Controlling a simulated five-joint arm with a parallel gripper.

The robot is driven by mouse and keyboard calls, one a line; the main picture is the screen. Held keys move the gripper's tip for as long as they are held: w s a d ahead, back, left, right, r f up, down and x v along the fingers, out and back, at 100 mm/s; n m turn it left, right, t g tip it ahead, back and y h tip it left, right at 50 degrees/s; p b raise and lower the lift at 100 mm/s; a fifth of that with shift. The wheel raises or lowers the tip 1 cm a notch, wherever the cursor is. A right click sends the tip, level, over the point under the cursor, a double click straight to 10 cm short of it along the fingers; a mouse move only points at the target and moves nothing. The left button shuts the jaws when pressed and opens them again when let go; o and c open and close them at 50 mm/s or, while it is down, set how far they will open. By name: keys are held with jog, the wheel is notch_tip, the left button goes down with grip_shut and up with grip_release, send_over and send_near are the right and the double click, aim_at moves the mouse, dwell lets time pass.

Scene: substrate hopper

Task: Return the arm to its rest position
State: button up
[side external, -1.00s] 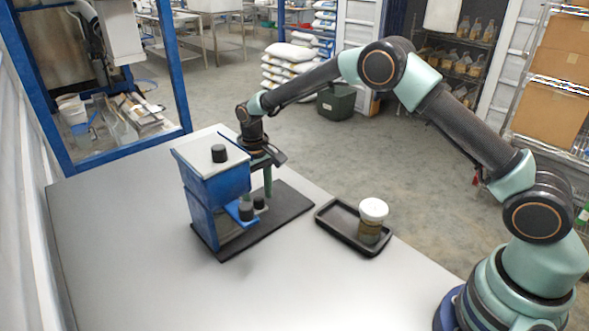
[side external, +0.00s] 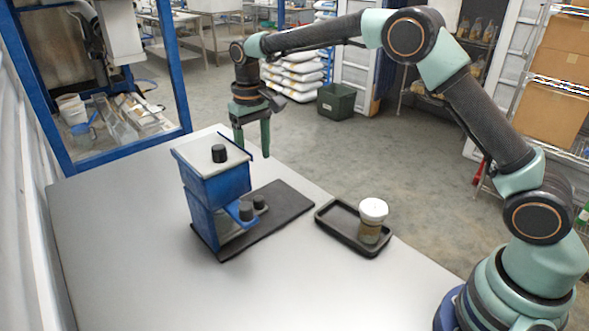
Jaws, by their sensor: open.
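My gripper (side external: 252,146) hangs pointing down, above and behind the blue hopper. Its two green fingers are apart with nothing between them. The blue hopper (side external: 215,185) stands on a dark mat (side external: 283,203) on the table, with a grey lid and a black knob (side external: 219,153) on top. A jar with a white lid (side external: 373,211) stands upright in a black tray (side external: 335,222) to the right. My arm reaches over from its base at the lower right.
The grey table (side external: 130,240) is clear to the left and in front of the hopper. Beyond its far edge is open floor with stacked white bags (side external: 297,78) and a dark green bin (side external: 336,101). A shelf with cardboard boxes (side external: 550,108) stands at the right.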

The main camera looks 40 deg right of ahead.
jog(key=shift+r, duration=0.1)
jog(key=s+d+r+t, duration=0.3)
jog(key=s+d+r, duration=0.3)
jog(key=s+r, duration=0.5)
jog(key=s+d+f+t, duration=0.1)
jog(key=s+d+t, duration=0.1)
jog(key=s, duration=1.1)
jog(key=shift+d+f+t, duration=0.3)
jog(key=shift+d+f, duration=0.05)
jog(key=shift+d, duration=0.4)
